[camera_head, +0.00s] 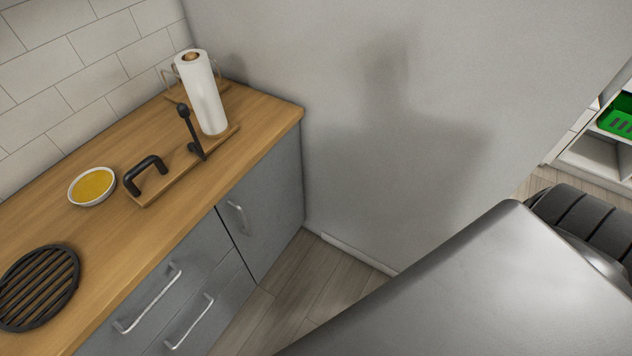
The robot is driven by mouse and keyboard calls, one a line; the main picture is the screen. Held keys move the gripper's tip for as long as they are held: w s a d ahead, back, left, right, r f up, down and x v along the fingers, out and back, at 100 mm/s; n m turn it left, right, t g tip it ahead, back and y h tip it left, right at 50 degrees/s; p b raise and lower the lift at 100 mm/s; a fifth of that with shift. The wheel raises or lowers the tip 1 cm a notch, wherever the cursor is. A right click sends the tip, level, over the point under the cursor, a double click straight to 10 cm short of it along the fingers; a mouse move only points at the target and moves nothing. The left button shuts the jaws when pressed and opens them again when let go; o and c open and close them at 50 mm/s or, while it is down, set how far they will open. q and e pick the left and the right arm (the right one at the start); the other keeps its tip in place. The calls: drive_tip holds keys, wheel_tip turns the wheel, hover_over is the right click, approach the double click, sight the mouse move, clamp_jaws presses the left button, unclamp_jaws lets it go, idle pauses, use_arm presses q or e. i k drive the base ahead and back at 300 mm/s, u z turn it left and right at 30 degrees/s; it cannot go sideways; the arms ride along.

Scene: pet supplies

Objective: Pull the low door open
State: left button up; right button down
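A low grey cabinet door (272,208) sits under the right end of the wooden counter, close to the wall. It looks shut, flush with the drawer fronts beside it. Its metal bar handle (238,216) is near the door's upper left edge, next to a dark gap. Nothing touches the handle. Neither of my grippers is in view.
Grey drawers (197,262) with bar handles adjoin the door's left. The counter (125,245) holds a paper towel roll (203,95), yellow-filled bowl (92,187) and black trivet (40,288). A grey wall (350,150) stands right. Some wooden floor (300,285) is clear.

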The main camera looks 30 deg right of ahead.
sight(261, 213)
drive_tip(key=u, duration=0.8)
drive_tip(key=k, duration=1)
drive_tip(key=z, duration=1.7)
drive_tip(key=i, duration=0.5)
drive_tip(key=z, duration=0.05)
